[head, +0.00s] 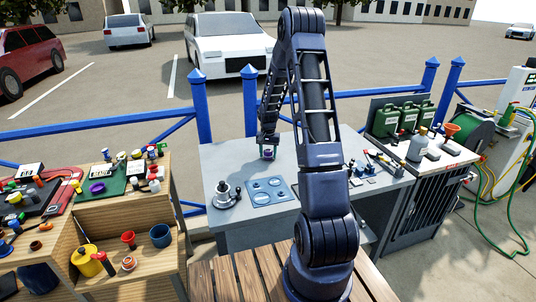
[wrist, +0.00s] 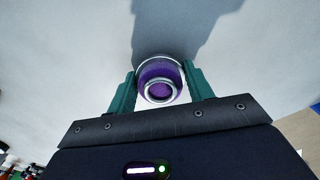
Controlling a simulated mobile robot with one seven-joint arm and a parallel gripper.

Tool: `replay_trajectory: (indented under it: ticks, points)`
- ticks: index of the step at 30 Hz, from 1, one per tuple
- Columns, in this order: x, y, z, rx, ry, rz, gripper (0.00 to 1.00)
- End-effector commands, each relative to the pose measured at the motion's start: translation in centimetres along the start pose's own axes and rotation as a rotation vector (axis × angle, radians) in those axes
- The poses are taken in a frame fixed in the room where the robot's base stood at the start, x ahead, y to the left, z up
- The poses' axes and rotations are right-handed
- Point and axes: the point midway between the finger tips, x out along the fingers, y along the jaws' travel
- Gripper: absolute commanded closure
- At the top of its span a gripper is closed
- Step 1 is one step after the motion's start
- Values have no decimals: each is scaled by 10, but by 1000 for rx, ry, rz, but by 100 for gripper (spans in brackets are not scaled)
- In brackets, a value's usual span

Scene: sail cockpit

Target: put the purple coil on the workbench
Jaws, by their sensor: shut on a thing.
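My gripper (wrist: 160,88) is shut on the purple coil (wrist: 160,82), a round purple piece with pale, shiny rims, held between the two green fingers. In the head view my gripper (head: 268,151) points down over the grey workbench (head: 226,160), with the small purple coil (head: 268,155) at its fingertips. The coil is at or just above the bare grey top. I cannot tell whether it touches.
A blue plate with round recesses (head: 268,190) and a metal fixture (head: 226,195) are at the workbench's front. Small tools (head: 378,160) lie at its right. A wooden shelf (head: 150,205) at left holds cups and a flat purple item (head: 97,187). Blue railings (head: 199,105) run behind.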

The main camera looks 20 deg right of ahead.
Motion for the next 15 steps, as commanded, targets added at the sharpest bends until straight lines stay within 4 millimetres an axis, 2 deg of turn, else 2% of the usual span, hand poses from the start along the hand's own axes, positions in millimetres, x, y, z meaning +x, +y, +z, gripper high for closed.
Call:
replay_trajectory:
  ticks: [11,12,15]
  points:
    - [5,0,0,0,0,0,75]
    - [5,0,0,0,0,0,47]
    - [5,0,0,0,0,0,27]
